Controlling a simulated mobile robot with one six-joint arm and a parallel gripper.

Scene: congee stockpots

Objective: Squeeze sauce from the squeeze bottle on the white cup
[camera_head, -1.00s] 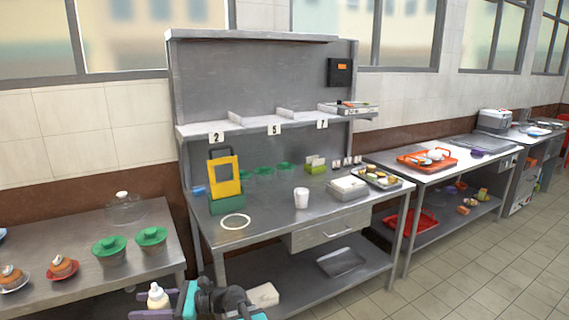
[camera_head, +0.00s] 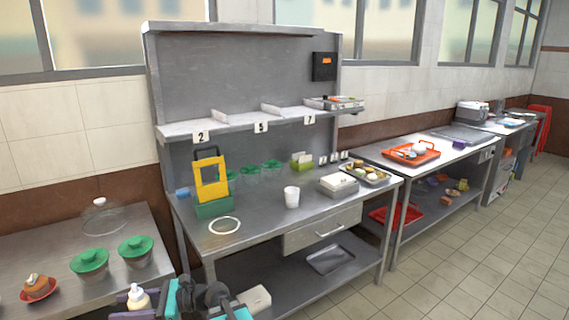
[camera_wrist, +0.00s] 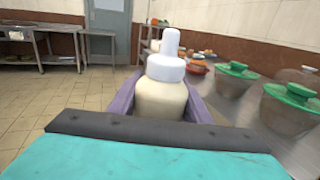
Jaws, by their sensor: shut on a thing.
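The squeeze bottle (camera_head: 139,297), cream with a white nozzle, stands upright between the purple fingers of my gripper (camera_head: 133,312) at the bottom left of the head view. In the wrist view the bottle (camera_wrist: 162,98) fills the middle, nozzle up, with a finger on each side; my gripper (camera_wrist: 160,104) is shut on it. The white cup (camera_head: 291,197) stands upright on the metal workbench (camera_head: 265,225), farther back and to the right of my gripper. The cup is not in the wrist view.
The left table (camera_head: 60,241) holds green-lidded pots (camera_head: 90,263). Bench top before the cup is clear.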

